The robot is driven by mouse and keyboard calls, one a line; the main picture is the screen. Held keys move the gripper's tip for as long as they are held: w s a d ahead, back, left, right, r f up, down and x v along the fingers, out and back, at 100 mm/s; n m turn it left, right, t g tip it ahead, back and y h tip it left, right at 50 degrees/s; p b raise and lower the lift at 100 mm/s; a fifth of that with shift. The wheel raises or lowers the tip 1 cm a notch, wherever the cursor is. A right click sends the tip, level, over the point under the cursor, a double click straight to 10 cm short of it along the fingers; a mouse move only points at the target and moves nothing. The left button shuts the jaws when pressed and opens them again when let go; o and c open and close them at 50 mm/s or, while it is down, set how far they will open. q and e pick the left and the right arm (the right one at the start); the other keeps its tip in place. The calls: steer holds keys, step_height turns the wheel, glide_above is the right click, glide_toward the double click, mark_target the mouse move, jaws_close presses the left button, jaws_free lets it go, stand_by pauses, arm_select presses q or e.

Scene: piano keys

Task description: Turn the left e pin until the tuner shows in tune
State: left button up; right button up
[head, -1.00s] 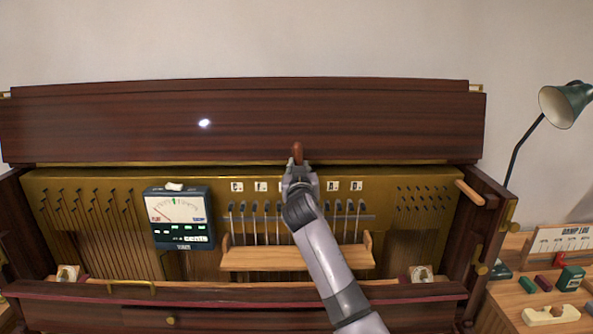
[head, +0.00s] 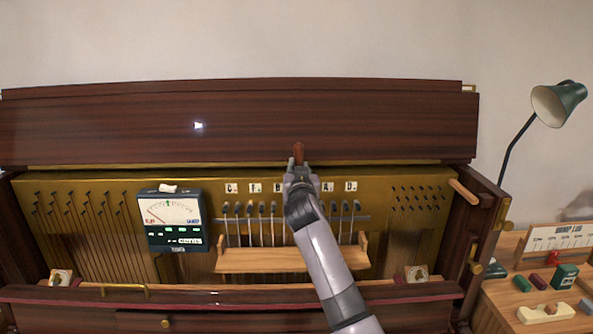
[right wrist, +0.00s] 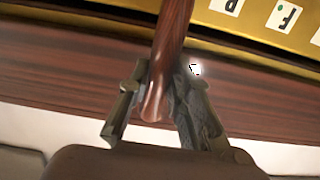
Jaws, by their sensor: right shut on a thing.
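My right gripper (head: 298,166) is shut on the reddish-brown wooden handle (head: 298,152) of a tool in front of the piano's pin plate (head: 420,236). The right wrist view shows the handle (right wrist: 170,50) running between the two fingers (right wrist: 158,108). The tool's far end and the pin under it are hidden. Pins (head: 238,208) stand in a row under white letter labels (head: 231,188); my arm covers the middle ones. The tuner (head: 172,220) stands left of them; its needle seems to lean left of the green centre mark, and its small text is unreadable. My left gripper is not in view.
A wooden shelf (head: 240,262) sits below the pins. The dark lid (head: 100,130) stands behind the plate. At right, a side table (head: 500,310) holds a green lamp (head: 556,103), small blocks and a chart card (head: 560,240). Another wooden handle (head: 464,192) rests at the plate's right end.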

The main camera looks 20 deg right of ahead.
steer(key=shift+d+r, duration=0.25)
steer(key=shift+s+d+m, duration=0.2)
steer(key=shift+d+m, duration=0.2)
steer(key=shift+m, duration=0.1)
steer(key=shift+d, duration=0.25)
stand_by(0.3)
steer(key=o, duration=0.6)
steer(key=shift+c, duration=0.2)
steer(key=shift+o, duration=1.3)
steer(key=shift+d+f, duration=0.1)
steer(key=shift+f, duration=0.1)
steer(key=o, duration=0.4)
steer(key=shift+c, duration=0.2)
steer(key=shift+f, duration=0.1)
